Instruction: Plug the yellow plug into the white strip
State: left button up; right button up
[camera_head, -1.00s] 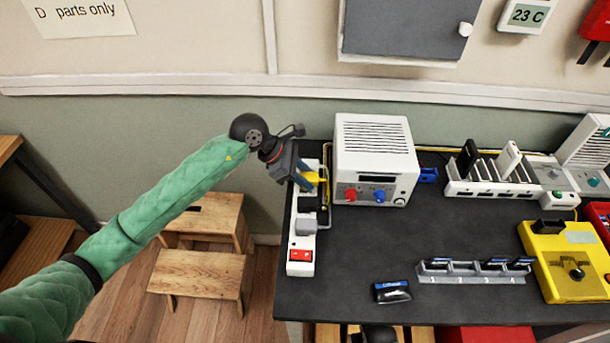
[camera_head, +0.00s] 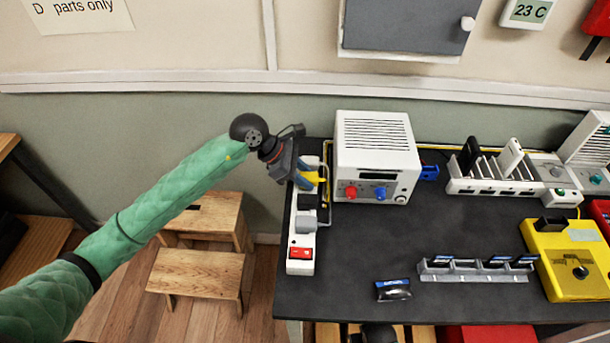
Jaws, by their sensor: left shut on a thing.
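The white strip (camera_head: 300,268) lies along the left edge of the dark table, with a red switch (camera_head: 300,253) at its near end. A grey plug (camera_head: 305,223) and a black plug (camera_head: 307,201) sit on it. The yellow plug (camera_head: 312,177) is at the strip's far part, between the fingers of my left gripper (camera_head: 308,180). The left gripper is shut on it, coming in from the left over the strip. The fingers hide part of the plug and the socket under it, so I cannot tell whether it is seated. My right gripper is not in view.
A white power supply (camera_head: 376,145) stands just right of the strip. A yellow cable (camera_head: 327,160) runs between them. A phone rack (camera_head: 490,187), a grey slotted holder (camera_head: 470,275), a loose dark item (camera_head: 392,290) and a yellow box (camera_head: 565,260) stand further right. The table's middle is clear.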

pick_arm(q)
jog(key=shift+s+f+b, duration=0.1)
jog(key=shift+f+b, duration=0.35)
jog(key=shift+f, duration=0.1)
